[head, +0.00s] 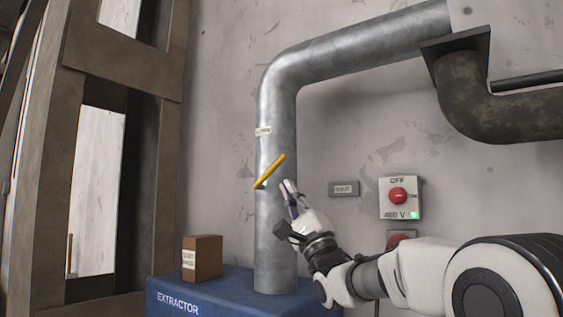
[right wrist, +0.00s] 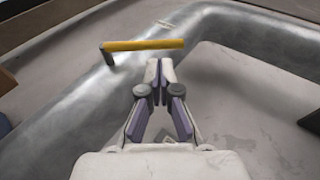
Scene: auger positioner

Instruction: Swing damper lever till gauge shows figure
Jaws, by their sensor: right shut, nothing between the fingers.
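The yellow damper lever (head: 270,171) sits on the vertical metal pipe (head: 275,235). It is tilted, its upper end toward the right. It also shows in the right wrist view (right wrist: 145,45), ahead of my fingertips. My right gripper (head: 288,184) is shut and empty, just right of and slightly below the lever. I cannot tell whether it touches the lever. A small grey display (head: 344,188) is on the wall right of the pipe; its figure is too small to read. My left gripper is not in view.
A blue box marked EXTRACTOR (head: 215,296) stands under the pipe, with a small brown box (head: 202,258) on it. A switch box with a red button (head: 398,195) and green light is on the wall. A wooden frame (head: 60,150) stands at the left.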

